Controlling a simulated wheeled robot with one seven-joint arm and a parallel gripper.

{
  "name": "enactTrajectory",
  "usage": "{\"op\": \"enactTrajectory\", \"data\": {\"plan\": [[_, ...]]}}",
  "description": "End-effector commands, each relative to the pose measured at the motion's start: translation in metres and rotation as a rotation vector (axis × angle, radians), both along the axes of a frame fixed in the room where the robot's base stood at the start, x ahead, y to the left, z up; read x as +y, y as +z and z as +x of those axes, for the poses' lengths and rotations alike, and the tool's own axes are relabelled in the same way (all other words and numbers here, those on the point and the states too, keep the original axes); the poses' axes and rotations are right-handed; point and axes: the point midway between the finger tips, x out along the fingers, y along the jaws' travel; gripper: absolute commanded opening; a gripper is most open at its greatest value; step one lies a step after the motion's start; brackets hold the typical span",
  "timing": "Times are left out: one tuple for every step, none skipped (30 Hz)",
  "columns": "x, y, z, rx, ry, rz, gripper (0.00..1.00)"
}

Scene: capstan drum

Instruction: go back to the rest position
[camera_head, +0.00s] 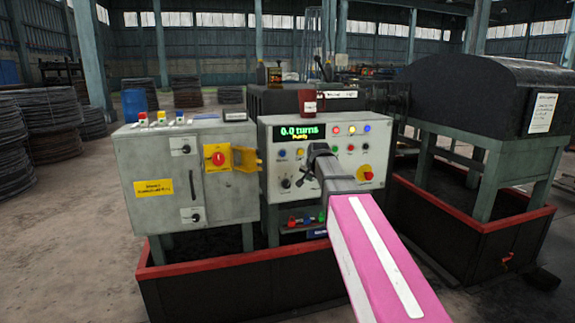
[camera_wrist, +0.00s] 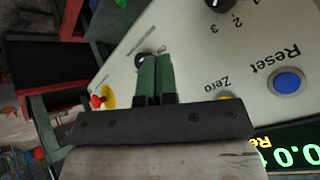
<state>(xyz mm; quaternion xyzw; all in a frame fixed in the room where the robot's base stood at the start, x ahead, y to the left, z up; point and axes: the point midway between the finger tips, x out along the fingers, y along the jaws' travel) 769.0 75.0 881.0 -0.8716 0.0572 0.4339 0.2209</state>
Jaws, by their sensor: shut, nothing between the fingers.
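My gripper (camera_head: 317,151) is in front of the pale control panel (camera_head: 276,196) in the head view, over the panel's middle. In the wrist view my gripper (camera_wrist: 155,58) shows two dark green fingers pressed together, with nothing between them. They point over the panel face, and I cannot tell whether the tips touch it. The blue Reset button (camera_wrist: 288,82) is right of the fingers in the wrist view. A small part of a yellow thing near the "Zero" label shows behind the gripper's body. The display (camera_head: 301,132) reads "0.0 turns", with a smaller line below it.
A grey cabinet (camera_head: 150,180) with a red switch on a yellow plate (camera_head: 217,158) stands left of the panel. A red-rimmed dark trough (camera_head: 220,262) runs below. A black hooded machine (camera_head: 455,90) stands right. Open floor lies at left.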

Motion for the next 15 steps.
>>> {"op": "enactTrajectory", "data": {"plan": [[-0.006, -0.027, -0.018, 0.039, 0.015, -0.021, 0.00], [-0.009, -0.041, -0.026, 0.061, 0.027, -0.035, 0.00], [-0.013, -0.059, -0.037, 0.088, 0.042, -0.051, 0.00], [-0.016, -0.071, -0.045, 0.109, 0.053, -0.063, 0.00], [-0.019, -0.085, -0.053, 0.131, 0.064, -0.076, 0.00], [-0.023, -0.101, -0.065, 0.159, 0.080, -0.090, 0.00], [-0.026, -0.113, -0.073, 0.180, 0.093, -0.102, 0.00], [-0.029, -0.125, -0.082, 0.202, 0.104, -0.112, 0.00], [-0.033, -0.140, -0.095, 0.231, 0.121, -0.125, 0.00], [-0.035, -0.151, -0.104, 0.251, 0.135, -0.135, 0.00], [-0.038, -0.163, -0.114, 0.273, 0.148, -0.144, 0.00], [-0.041, -0.177, -0.127, 0.301, 0.167, -0.156, 0.00], [-0.044, -0.187, -0.137, 0.323, 0.180, -0.164, 0.00], [-0.046, -0.197, -0.147, 0.344, 0.194, -0.172, 0.00], [-0.049, -0.210, -0.161, 0.372, 0.213, -0.181, 0.00]]}}
